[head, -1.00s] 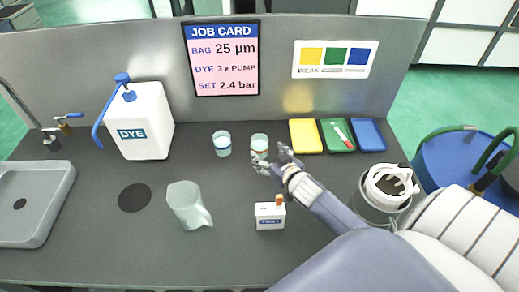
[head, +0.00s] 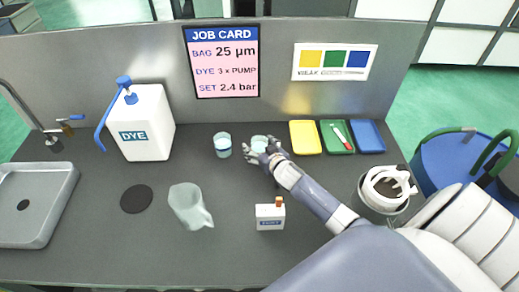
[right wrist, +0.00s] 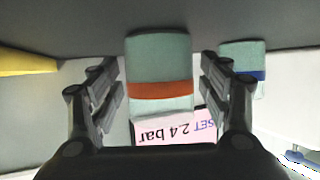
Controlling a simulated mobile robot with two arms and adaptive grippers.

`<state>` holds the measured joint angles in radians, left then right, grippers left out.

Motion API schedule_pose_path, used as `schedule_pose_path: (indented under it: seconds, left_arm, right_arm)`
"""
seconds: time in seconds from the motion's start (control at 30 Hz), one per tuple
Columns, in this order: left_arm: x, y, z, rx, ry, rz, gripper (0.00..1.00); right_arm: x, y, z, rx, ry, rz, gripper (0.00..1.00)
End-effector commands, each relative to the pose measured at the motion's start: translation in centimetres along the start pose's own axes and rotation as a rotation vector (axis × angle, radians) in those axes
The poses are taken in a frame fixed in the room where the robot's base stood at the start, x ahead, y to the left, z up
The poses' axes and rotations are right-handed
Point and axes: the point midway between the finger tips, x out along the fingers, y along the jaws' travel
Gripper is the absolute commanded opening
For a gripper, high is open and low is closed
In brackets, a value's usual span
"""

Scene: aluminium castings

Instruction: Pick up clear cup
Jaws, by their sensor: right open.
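A clear cup with an orange band (right wrist: 160,91) stands between the open fingers of my right gripper (right wrist: 160,80) in the right wrist view, with gaps on both sides. In the head view this cup (head: 259,141) is partly hidden by my right gripper (head: 262,156), which is just in front of it. A second clear cup with a blue band (head: 223,145) stands to its left. It also shows at the right in the right wrist view (right wrist: 243,60). My left gripper is out of view.
Yellow (head: 305,137), green (head: 337,136) and blue (head: 367,136) trays lie right of the cups. A dye canister (head: 147,125) stands back left.

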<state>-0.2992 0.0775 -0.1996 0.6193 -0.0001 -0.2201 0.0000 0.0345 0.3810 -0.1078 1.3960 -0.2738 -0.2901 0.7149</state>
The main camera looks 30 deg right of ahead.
Motion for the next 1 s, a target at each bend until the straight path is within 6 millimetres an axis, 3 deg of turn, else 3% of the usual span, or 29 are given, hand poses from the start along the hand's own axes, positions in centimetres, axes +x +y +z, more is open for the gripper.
schedule_pose_path:
  seconds: [0.17,0.3,0.4,0.77,1.0]
  left_arm:
    - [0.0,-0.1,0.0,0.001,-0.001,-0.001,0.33]
    - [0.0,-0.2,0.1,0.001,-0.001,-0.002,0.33]
    - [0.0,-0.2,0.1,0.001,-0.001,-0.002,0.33]
    - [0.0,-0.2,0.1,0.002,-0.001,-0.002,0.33]
    - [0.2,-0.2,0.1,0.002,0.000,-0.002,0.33]
  right_arm:
    - [0.0,0.0,0.0,0.000,0.000,0.000,0.69]
    - [0.0,0.0,0.0,0.001,0.000,0.000,0.37]
    - [0.0,0.0,0.1,0.001,0.000,0.000,0.20]
    - [-0.2,0.0,-0.6,0.000,0.003,-0.001,0.19]
    - [-1.7,0.0,-4.1,-0.003,0.006,-0.001,0.19]
